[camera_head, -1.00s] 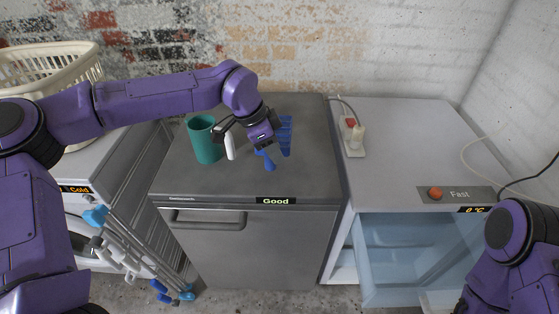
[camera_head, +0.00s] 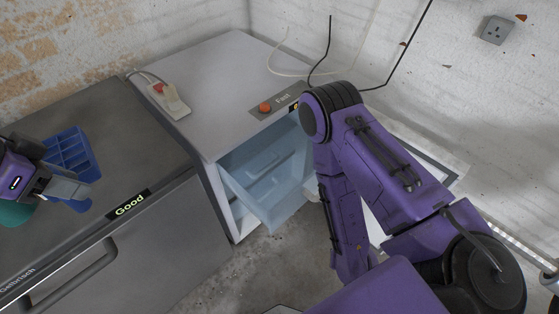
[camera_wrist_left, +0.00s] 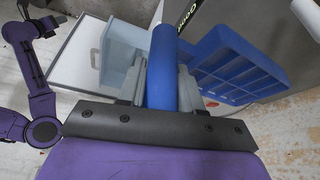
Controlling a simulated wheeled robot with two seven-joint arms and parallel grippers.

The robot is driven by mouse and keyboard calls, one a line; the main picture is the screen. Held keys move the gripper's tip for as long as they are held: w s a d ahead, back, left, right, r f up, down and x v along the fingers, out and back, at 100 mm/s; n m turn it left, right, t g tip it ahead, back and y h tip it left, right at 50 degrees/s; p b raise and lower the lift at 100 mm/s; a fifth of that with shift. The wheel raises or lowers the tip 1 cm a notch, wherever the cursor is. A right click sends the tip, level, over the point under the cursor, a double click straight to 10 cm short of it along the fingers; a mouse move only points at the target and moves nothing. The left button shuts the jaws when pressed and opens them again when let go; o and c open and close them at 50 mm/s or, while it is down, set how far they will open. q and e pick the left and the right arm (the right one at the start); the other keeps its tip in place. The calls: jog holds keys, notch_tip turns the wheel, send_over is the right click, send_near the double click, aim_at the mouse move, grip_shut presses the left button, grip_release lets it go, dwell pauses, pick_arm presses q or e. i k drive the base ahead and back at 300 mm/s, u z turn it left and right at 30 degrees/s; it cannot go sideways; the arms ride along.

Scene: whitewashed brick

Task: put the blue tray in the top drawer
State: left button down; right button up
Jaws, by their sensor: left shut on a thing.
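The blue tray (camera_head: 72,152), with several compartments, is at the left of the head view, over the grey cabinet top. My left gripper (camera_head: 75,188) is beside it; in the left wrist view the gripper (camera_wrist_left: 160,90) is shut on a rounded blue bar. The compartments of the tray (camera_wrist_left: 235,65) show just right of the bar; their join is hidden by the fingers. The pale blue, see-through top drawer (camera_head: 262,190) is pulled out and looks empty. My right arm crosses in front of its right side. My right gripper (camera_wrist_left: 42,24) is small and dark in the left wrist view.
A white cabinet (camera_head: 215,85) with a red knob (camera_head: 265,107) stands over the drawer. A power strip (camera_head: 172,100) lies on its top. The grey cabinet (camera_head: 120,125) adjoins it at left. A green cup (camera_head: 15,213) is partly hidden by my left gripper.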

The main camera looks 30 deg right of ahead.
aim_at(285, 181)
jog(key=k, duration=0.4)
jog(key=z, duration=0.15)
jog(key=i, duration=0.8)
jog(key=z, duration=1.2)
jog(key=i, duration=0.45)
jog(key=z, duration=0.4)
